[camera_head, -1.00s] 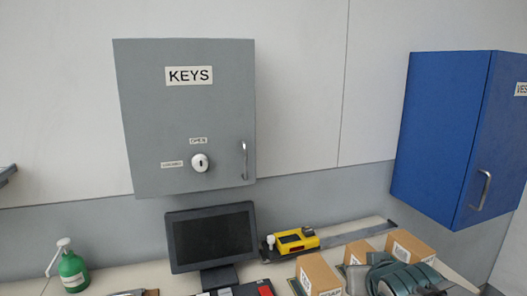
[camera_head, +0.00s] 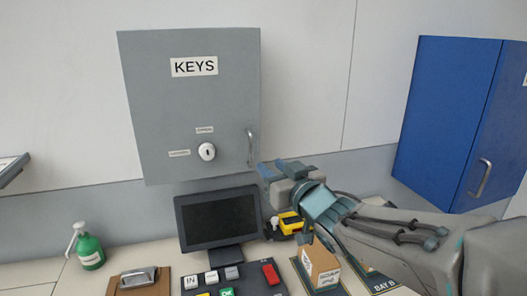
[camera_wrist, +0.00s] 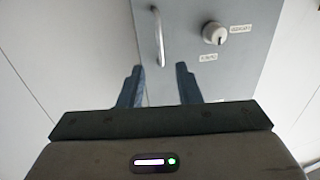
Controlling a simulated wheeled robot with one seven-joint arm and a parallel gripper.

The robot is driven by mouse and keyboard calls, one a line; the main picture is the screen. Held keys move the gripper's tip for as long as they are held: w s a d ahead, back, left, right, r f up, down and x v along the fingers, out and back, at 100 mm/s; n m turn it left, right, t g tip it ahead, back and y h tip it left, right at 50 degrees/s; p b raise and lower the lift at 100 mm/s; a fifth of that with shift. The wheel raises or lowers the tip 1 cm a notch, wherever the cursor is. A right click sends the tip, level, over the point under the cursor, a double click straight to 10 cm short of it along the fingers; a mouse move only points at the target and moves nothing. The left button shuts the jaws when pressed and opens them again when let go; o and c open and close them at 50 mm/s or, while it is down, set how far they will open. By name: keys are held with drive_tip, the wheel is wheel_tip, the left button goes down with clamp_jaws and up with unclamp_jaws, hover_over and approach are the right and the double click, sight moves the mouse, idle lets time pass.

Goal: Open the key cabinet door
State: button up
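The grey key cabinet (camera_head: 190,105) hangs on the wall with its door shut, labelled KEYS. A white round lock knob (camera_head: 207,152) sits low on the door, with small labels above and left of it. A metal bar handle (camera_head: 251,147) is at the door's lower right edge. My gripper (camera_head: 268,172) is just below and right of the handle. In the wrist view my gripper (camera_wrist: 159,72) is open, its two fingers apart and empty. There the handle (camera_wrist: 158,36) lies beyond the fingertips, roughly between them, and the knob (camera_wrist: 214,33) is to the right.
A blue cabinet (camera_head: 445,120) hangs at the right. Below the key cabinet stand a dark monitor (camera_head: 217,222), a yellow device (camera_head: 290,222), a cardboard box (camera_head: 320,265) and a button panel (camera_head: 235,280).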

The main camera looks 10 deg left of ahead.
sight(255, 154)
drive_tip(key=p+x, duration=0.2)
drive_tip(key=x, duration=0.7)
clamp_jaws()
